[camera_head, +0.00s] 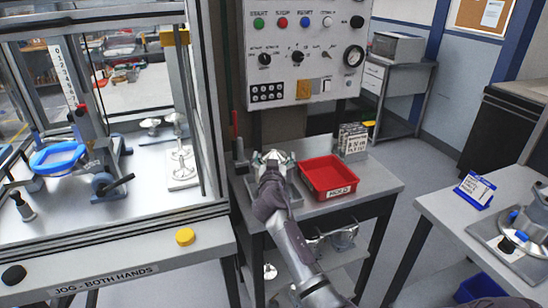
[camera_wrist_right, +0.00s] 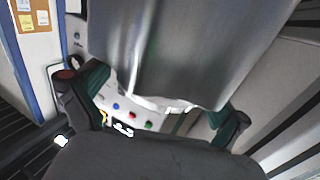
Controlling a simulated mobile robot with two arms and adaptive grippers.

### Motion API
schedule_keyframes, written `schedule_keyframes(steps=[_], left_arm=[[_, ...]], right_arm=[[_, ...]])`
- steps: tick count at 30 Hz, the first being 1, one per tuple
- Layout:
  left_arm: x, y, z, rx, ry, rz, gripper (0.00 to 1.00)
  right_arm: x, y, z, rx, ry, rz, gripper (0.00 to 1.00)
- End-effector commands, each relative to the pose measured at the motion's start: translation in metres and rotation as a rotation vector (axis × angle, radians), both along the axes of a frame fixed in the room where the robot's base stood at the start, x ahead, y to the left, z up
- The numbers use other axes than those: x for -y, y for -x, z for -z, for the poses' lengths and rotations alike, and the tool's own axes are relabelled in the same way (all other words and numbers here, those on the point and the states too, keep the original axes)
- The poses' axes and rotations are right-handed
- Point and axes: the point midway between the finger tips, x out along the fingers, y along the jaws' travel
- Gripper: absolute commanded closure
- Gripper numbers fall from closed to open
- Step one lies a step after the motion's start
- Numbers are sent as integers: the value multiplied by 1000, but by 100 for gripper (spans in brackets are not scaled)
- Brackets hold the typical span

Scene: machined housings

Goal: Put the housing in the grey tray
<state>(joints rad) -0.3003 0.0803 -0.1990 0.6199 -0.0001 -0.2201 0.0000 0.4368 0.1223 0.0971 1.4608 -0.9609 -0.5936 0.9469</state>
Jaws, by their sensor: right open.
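My right gripper (camera_head: 273,160) is over the small table, left of the red tray, with its jaws open. A silvery piece, seemingly the housing (camera_head: 272,155), shows at its fingertips, mostly hidden by the gripper. A grey tray-like surface (camera_head: 294,191) lies under and beside my right arm, largely covered by it. In the right wrist view the two dark fingers with green pads (camera_wrist_right: 153,112) stand apart. A large smooth grey metal surface (camera_wrist_right: 165,45) fills the space beyond them; I cannot tell which thing it is. My left gripper is not in view.
A red tray (camera_head: 328,177) stands just right of my gripper, with a card holder (camera_head: 352,140) behind it. The control panel (camera_head: 305,50) rises behind. A framed machine (camera_head: 110,120) is on the left. Another bench (camera_head: 480,235) at right holds a silver assembly (camera_head: 535,225).

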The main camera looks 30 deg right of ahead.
Motion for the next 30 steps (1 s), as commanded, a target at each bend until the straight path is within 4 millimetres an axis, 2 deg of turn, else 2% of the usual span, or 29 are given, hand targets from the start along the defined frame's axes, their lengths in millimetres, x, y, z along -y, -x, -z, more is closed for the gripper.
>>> schedule_keyframes(steps=[4, 7, 18, 21, 30], left_arm=[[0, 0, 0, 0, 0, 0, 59], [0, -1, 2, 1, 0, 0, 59], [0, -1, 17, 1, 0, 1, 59], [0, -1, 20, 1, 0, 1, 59], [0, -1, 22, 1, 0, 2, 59]], right_arm=[[-2, 2, 0, 0, 0, 0, 0], [-9, 11, 1, 1, -1, -1, 0], [-52, 73, 3, 1, -3, -1, 0], [-61, 85, 2, 0, -2, -2, 0], [-70, 98, 0, -1, 0, 1, 0]])
